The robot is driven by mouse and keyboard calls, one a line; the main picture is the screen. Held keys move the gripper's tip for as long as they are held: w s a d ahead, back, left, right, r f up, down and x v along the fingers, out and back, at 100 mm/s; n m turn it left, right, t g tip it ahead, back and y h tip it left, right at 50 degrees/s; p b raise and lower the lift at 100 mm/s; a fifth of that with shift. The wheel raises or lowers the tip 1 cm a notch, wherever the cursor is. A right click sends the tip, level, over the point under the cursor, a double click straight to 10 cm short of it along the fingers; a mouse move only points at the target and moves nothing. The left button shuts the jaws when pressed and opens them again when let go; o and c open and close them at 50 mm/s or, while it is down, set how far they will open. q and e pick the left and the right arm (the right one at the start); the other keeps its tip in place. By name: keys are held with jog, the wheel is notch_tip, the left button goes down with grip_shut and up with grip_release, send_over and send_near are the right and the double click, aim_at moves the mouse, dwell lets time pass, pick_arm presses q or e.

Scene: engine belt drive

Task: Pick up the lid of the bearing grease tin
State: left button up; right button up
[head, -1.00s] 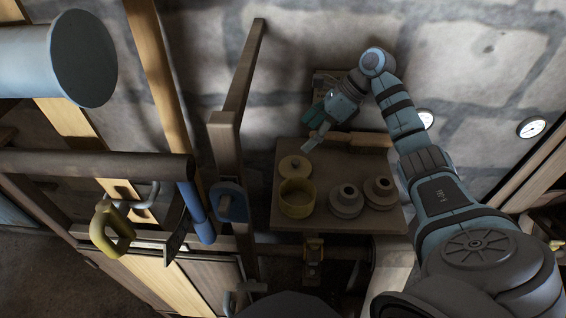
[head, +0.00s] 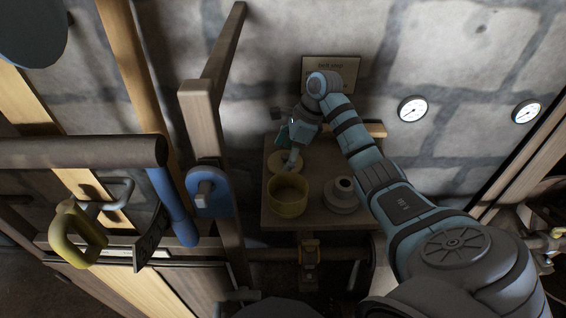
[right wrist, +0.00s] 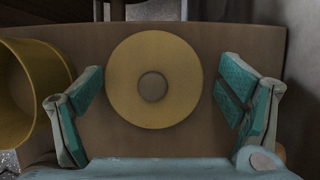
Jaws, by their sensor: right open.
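The lid (head: 283,164) is a flat yellow disc with a small round knob, lying on the small brown shelf (head: 276,217) behind the open yellow tin (head: 288,196). In the right wrist view the lid (right wrist: 153,82) lies between the two teal finger pads, with a gap on each side. My right gripper (head: 292,158) is open and empty over the lid; in the head view its fingers cover part of the lid. The tin (right wrist: 25,95) also shows at the left edge of the right wrist view. My left gripper is not in view.
A grey flanged part (head: 342,194) stands on the shelf right of the tin. A wooden post (head: 205,130) with a blue fitting (head: 210,192) rises close to the shelf's left. A sign (head: 333,68) and gauges (head: 412,109) are on the stone wall behind.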

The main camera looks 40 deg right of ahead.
jog(key=shift+s+r, duration=0.15)
jog(key=shift+s, duration=0.1)
jog(key=shift+c, duration=0.4)
jog(key=shift+s+r, duration=0.2)
jog(key=shift+s, duration=0.15)
jog(key=c, duration=0.3)
jog(key=shift+s+r, duration=0.1)
jog(key=shift+s, duration=0.1)
jog(key=c, duration=0.6)
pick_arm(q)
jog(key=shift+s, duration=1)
pick_arm(e)
jog(key=shift+c, duration=0.4)
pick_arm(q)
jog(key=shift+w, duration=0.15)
